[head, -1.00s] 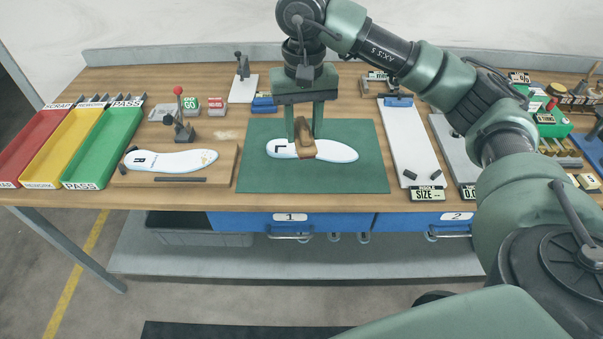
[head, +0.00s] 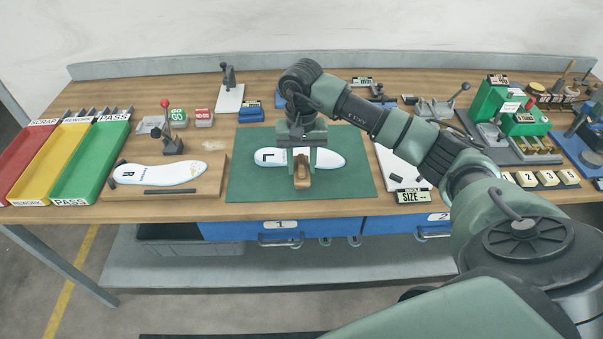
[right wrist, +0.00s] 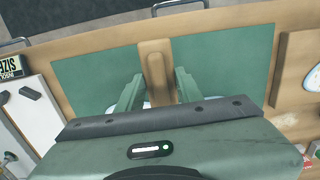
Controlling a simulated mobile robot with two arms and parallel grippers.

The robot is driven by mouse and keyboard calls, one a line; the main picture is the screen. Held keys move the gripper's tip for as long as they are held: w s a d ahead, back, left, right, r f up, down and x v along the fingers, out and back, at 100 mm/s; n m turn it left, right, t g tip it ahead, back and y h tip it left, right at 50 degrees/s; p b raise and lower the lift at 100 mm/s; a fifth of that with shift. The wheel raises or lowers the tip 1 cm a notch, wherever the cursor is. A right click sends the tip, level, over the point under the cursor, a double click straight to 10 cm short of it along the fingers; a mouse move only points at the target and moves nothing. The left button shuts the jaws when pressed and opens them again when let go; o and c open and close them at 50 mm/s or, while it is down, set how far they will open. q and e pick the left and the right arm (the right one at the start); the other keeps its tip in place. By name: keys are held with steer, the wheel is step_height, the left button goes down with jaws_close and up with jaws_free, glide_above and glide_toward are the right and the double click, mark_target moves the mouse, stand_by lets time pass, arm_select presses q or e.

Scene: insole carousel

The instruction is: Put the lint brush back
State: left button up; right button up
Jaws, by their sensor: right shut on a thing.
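The lint brush (head: 302,178), a wooden block with a handle, is in my right gripper (head: 302,166), which is shut on it. It points toward the table's front edge, at the near side of a white insole marked L (head: 331,159) on the green mat (head: 253,184). I cannot tell whether the brush touches the mat or insole. In the right wrist view the brush (right wrist: 155,62) shows between the two green fingers (right wrist: 158,92), and the insole is mostly hidden behind the gripper body. My left gripper is not in view.
Left of the mat, a wooden board (head: 208,184) holds an insole marked R (head: 160,173). Red, yellow and green trays (head: 88,165) stand far left. A white board (head: 388,165) and a size display (head: 412,197) lie right. Fixtures crowd the far right.

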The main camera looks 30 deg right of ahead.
mark_target(301, 178)
step_height(301, 178, down, 5)
steer(key=shift+r+p, duration=0.2)
steer(key=shift+p, duration=0.3)
steer(key=shift+f, duration=0.1)
steer(key=shift+f, duration=0.15)
steer(key=o, duration=1.2)
